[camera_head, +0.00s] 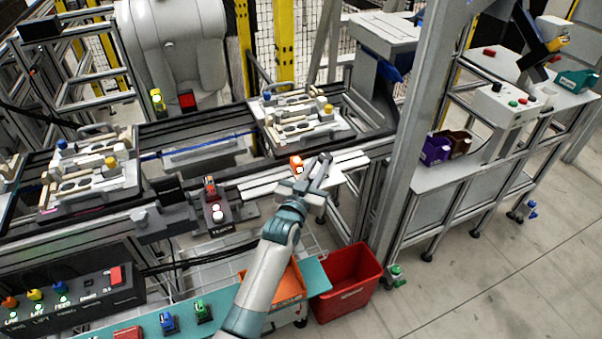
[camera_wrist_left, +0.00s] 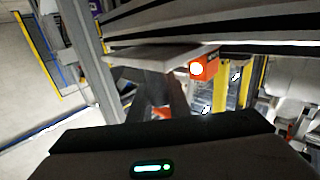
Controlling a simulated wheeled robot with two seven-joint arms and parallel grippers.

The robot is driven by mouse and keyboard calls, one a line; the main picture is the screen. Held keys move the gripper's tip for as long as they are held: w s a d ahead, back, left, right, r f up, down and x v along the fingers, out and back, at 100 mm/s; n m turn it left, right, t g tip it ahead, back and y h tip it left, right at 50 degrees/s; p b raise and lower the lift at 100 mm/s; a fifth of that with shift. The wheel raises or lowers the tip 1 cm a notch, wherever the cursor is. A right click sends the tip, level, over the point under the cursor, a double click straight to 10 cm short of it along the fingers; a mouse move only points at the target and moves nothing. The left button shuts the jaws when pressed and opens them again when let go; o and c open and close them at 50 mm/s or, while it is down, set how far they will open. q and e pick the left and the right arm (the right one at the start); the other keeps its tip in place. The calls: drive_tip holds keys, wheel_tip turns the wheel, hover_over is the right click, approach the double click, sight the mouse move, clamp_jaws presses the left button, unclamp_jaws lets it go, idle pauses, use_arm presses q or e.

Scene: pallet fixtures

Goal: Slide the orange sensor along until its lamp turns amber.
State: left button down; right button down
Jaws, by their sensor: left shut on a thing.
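The orange sensor (camera_head: 295,162) sits at the rail along the front of the conveyor, with a small lit lamp facing me. In the left wrist view the orange sensor (camera_wrist_left: 211,66) is right of the fingers, and its lamp glows pale with an orange-red rim; I cannot tell its exact colour. My left gripper (camera_head: 312,178) is at the rail just right of the orange body. In the wrist view the left gripper (camera_wrist_left: 158,98) is shut on a grey plate-like part beside the sensor; the contact is partly hidden. My right gripper is not in view.
A pallet fixture (camera_head: 268,139) lies on the conveyor behind the sensor. A grey upright post (camera_head: 403,140) stands to the right. A small box with a lit button (camera_head: 217,214) is left of the arm. A red bin (camera_head: 346,300) stands below right.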

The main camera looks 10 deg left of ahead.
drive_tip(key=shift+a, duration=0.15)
use_arm(q)
drive_tip(key=c, duration=1.6)
unclamp_jaws()
drive_tip(key=shift+c, duration=0.2)
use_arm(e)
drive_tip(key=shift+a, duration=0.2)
use_arm(q)
drive_tip(key=shift+s, duration=0.1)
